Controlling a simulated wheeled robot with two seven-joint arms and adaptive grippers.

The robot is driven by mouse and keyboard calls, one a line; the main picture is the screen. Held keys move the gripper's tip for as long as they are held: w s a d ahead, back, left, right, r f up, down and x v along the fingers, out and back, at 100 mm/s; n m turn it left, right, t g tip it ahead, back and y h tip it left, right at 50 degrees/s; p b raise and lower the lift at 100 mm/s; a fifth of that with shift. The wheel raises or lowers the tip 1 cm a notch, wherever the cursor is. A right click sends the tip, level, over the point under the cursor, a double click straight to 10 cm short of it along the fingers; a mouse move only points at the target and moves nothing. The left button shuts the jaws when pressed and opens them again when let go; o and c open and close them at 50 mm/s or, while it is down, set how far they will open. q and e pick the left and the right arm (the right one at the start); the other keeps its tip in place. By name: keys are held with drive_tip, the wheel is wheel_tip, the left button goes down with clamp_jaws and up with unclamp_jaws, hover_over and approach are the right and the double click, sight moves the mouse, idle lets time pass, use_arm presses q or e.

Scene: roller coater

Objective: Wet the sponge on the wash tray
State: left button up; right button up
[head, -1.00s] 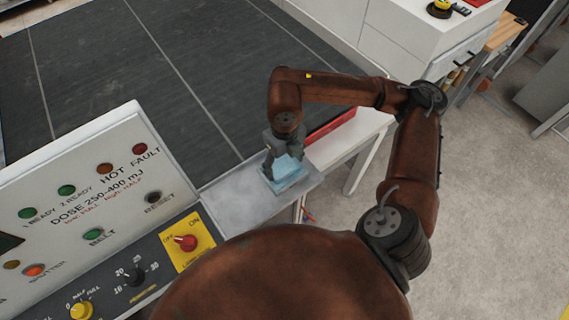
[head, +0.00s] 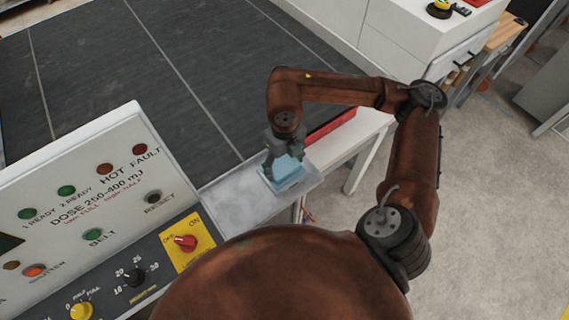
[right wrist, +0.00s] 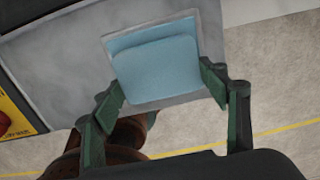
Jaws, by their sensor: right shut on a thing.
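The light blue sponge (head: 289,168) is in my right gripper (head: 283,158), over the wash tray (head: 311,184). In the right wrist view the sponge (right wrist: 157,66) lies between the two fingers of the right gripper (right wrist: 163,88), which is shut on it. The wash tray (right wrist: 168,107) shows there as a square with a pale grey rim and a blue inside, around and below the sponge. I cannot tell whether the sponge touches the tray's bottom. My left gripper is not in view.
The tray is at the right end of a grey metal ledge (head: 233,199). A control panel (head: 85,200) with lamps and a red switch (head: 185,243) stands at left. A dark belt (head: 120,80) lies behind. A red object (head: 332,126) is on the white surface beyond the gripper.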

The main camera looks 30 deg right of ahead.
sight(285, 167)
drive_tip(key=shift+r+p, duration=1.6)
drive_tip(key=shift+r, duration=1.85)
drive_tip(key=shift+f, duration=0.1)
